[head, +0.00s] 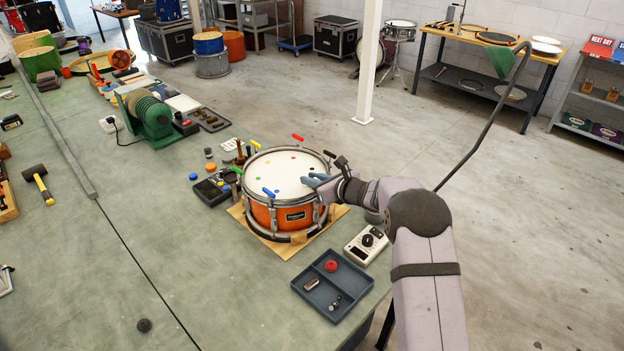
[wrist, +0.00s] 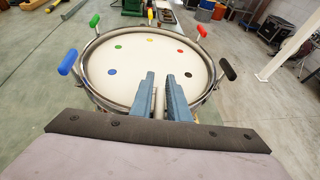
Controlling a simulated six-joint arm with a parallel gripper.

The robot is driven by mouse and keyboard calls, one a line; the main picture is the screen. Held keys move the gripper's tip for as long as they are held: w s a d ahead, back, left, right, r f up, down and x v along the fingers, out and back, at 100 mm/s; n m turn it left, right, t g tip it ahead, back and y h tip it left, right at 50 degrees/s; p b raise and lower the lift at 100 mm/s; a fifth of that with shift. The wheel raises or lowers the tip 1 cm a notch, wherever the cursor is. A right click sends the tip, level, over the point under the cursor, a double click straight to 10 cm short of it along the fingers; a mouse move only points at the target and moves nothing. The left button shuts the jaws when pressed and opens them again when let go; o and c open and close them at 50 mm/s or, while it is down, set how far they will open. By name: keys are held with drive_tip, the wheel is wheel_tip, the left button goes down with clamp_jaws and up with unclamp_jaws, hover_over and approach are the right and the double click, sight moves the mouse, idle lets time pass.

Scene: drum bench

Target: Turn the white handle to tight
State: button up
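The orange snare drum (head: 295,216) stands on the bench with its pale head facing up. Around its rim are handles: blue (wrist: 67,62), green (wrist: 94,21), yellow (wrist: 150,13), red (wrist: 201,31) and black (wrist: 227,69). My gripper (head: 312,179) is at the drum's near right rim. In the wrist view its two blue fingers (wrist: 161,80) are a little apart. A pale upright bar (wrist: 158,102) shows between them, probably the white handle. I cannot tell whether the fingers press on it. In the head view the white handle is hidden by my gripper.
A grey tray (head: 345,301) with a red knob and small metal parts lies in front of the drum. A white dial box (head: 367,244) sits right of it. A green coil machine (head: 147,116) stands behind.

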clamp_jaws()
drive_tip(key=h+b, duration=0.1)
drive_tip(key=b, duration=0.2)
drive_tip(key=shift+w+d+f+m+t+b, duration=0.1)
drive_tip(key=shift+w+f+m+t+b, duration=0.05)
drive_tip(key=shift+m+t+b, duration=0.25)
drive_tip(key=b, duration=0.3)
drive_tip(key=shift+d+f+m+h, duration=0.1)
drive_tip(key=shift+f+m+h, duration=0.05)
drive_tip(key=shift+m+h, duration=0.25)
drive_tip(key=m+h+b, duration=0.1)
drive_tip(key=b, duration=0.3)
drive_tip(key=m+t+h+b, duration=0.1)
drive_tip(key=b, duration=0.3)
drive_tip(key=shift+w+d+m+h+b, duration=0.15)
drive_tip(key=shift+d+m+h+b, duration=0.15)
drive_tip(key=shift+b, duration=0.1)
drive_tip(key=m+h+b, duration=0.1)
drive_tip(key=b, duration=0.1)
drive_tip(key=h+b, duration=0.1)
drive_tip(key=b, duration=0.2)
drive_tip(key=shift+d+r+m+t, duration=0.2)
drive_tip(key=shift+d+m+t, duration=0.1)
drive_tip(key=shift+m+t, duration=0.1)
drive_tip(key=shift+d+r+m+h+b, duration=0.15)
drive_tip(key=shift+d+m+h+b, duration=0.1)
drive_tip(key=shift+m+h+b, duration=0.6)
drive_tip(key=shift+d+r+h+b, duration=0.1)
drive_tip(key=shift+h+b, duration=0.15)
drive_tip(key=shift+b, duration=0.15)
